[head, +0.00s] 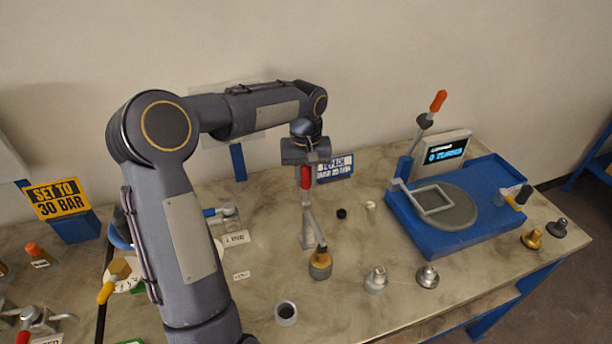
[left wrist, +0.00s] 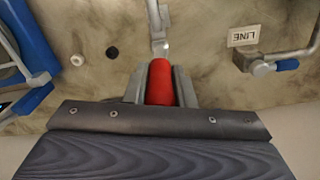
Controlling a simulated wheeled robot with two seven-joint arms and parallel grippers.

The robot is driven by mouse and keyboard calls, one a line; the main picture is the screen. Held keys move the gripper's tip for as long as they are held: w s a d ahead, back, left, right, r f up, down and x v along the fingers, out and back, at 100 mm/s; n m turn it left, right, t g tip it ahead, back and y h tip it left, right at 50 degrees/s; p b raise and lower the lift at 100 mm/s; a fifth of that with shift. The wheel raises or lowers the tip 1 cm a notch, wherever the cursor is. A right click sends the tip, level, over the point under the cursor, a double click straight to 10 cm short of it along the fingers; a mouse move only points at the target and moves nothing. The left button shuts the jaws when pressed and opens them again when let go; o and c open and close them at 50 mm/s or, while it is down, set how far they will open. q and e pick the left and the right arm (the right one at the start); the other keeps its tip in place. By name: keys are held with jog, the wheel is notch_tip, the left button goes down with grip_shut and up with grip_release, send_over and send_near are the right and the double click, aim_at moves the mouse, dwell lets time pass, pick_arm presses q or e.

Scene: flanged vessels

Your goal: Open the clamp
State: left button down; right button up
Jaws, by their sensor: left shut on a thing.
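A toggle clamp (head: 308,240) stands on the table with its lever raised, and its red handle (head: 306,178) is at the top. A brass-coloured vessel or fitting (head: 320,264) sits at its front foot. My left gripper (head: 306,168) is above the clamp and shut on the red handle. In the left wrist view, the red handle (left wrist: 160,84) lies between the two fingers of the left gripper (left wrist: 161,88), and the grey lever runs away from it. The right gripper is not in view.
A blue station (head: 450,238) with a display (head: 443,153) and an orange-handled lever (head: 438,101) stands right. Metal fittings (head: 376,280) (head: 427,276) and a grey cup (head: 286,313) stand in front. A blue-tipped lever (head: 220,212) is left of the clamp.

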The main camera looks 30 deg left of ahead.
pick_arm(q)
jog(key=shift+w+a+r+g+h+p, duration=0.15)
jog(key=shift+w+a+g+h+p, duration=0.2)
jog(key=shift+p, duration=0.3)
jog(key=shift+w+a+g+h+p, duration=0.3)
jog(key=shift+a+g+h+p, duration=0.1)
jog(key=shift+h, duration=0.15)
jog(key=shift+w+a+f+g+h, duration=0.55)
jog(key=shift+a+g+h, duration=0.2)
jog(key=shift+h, duration=0.2)
jog(key=shift+w+a+f+g+h, duration=0.4)
jog(key=shift+w+a+g+h, duration=0.25)
jog(key=shift+h, duration=0.3)
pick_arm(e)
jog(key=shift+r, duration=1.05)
pick_arm(q)
jog(key=shift+s, duration=0.1)
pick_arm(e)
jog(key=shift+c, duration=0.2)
